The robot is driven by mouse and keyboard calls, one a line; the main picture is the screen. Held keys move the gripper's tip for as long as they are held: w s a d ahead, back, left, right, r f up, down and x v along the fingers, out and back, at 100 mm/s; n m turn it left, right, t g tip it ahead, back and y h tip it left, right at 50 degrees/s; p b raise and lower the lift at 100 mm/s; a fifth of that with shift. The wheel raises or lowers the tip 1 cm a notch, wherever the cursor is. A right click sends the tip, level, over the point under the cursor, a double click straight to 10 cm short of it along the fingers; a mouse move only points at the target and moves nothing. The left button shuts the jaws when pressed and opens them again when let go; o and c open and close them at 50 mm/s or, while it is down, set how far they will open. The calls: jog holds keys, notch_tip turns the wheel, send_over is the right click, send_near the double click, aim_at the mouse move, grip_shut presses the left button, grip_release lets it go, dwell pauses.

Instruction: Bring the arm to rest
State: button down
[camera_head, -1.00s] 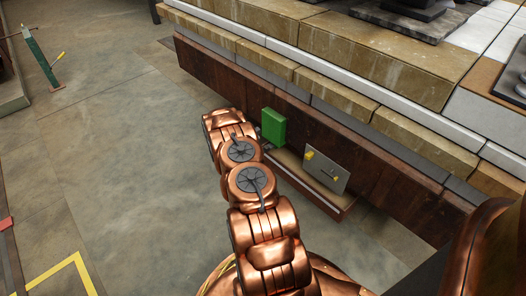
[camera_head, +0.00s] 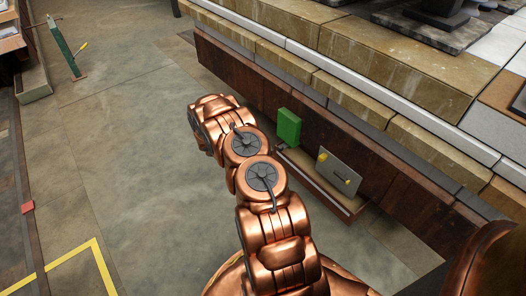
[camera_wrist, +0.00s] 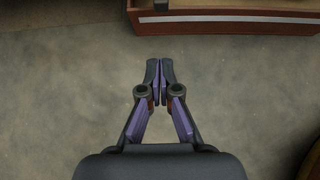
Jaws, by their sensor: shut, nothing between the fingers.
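My arm (camera_head: 262,178) is copper-coloured and reaches forward from the bottom of the head view, folded at its joints, over the floor beside the stone-topped ledge. My gripper (camera_wrist: 160,72) shows in the wrist view, pointing up the picture, with its two dark fingertips together and nothing between them. Bare floor lies under the fingers. In the head view the gripper itself is hidden or cannot be made out.
A low wooden shelf (camera_head: 322,189) with a green box (camera_head: 288,127) and a grey plate (camera_head: 338,172) with yellow knobs stands right of my arm, against the stone ledge (camera_head: 372,57). A green post (camera_head: 64,48) stands far left.

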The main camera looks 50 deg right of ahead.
jog(key=shift+w+a+r, duration=0.1)
jog(key=shift+a+r, duration=0.4)
jog(key=shift+a, duration=0.05)
jog(key=s+a+r+m+g+y+p, duration=0.1)
jog(key=s+a+r+m+p, duration=0.25)
jog(key=r, duration=1.05)
jog(key=s+a+r+m+p, duration=0.1)
jog(key=a+r+m+p, duration=0.45)
jog(key=r, duration=0.95)
jog(key=s+a+r+g+y+p, duration=0.1)
jog(key=s+a+r+p, duration=0.2)
jog(key=r+p, duration=0.75)
jog(key=s+a+r+m+t+y+p, duration=0.1)
jog(key=s+a+r+m+y+p, duration=0.2)
jog(key=s+a+r+p, duration=0.5)
jog(key=s+a+r+m+t+y+p, duration=0.1)
jog(key=s+a+r+m+y+p, duration=0.2)
jog(key=s+a+r+p, duration=0.6)
jog(key=s+a+r, duration=0.4)
jog(key=a+r, duration=0.3)
jog(key=r, duration=0.2)
jog(key=s+a+r+y, duration=0.1)
jog(key=s+a+r, duration=0.3)
jog(key=a+r, duration=0.3)
notch_tip(320, 180, up, 3)
jog(key=shift+a+f+m, duration=0.1)
jog(key=shift+a+m, duration=0.1)
jog(key=shift+m, duration=0.2)
jog(key=shift+d, duration=0.1)
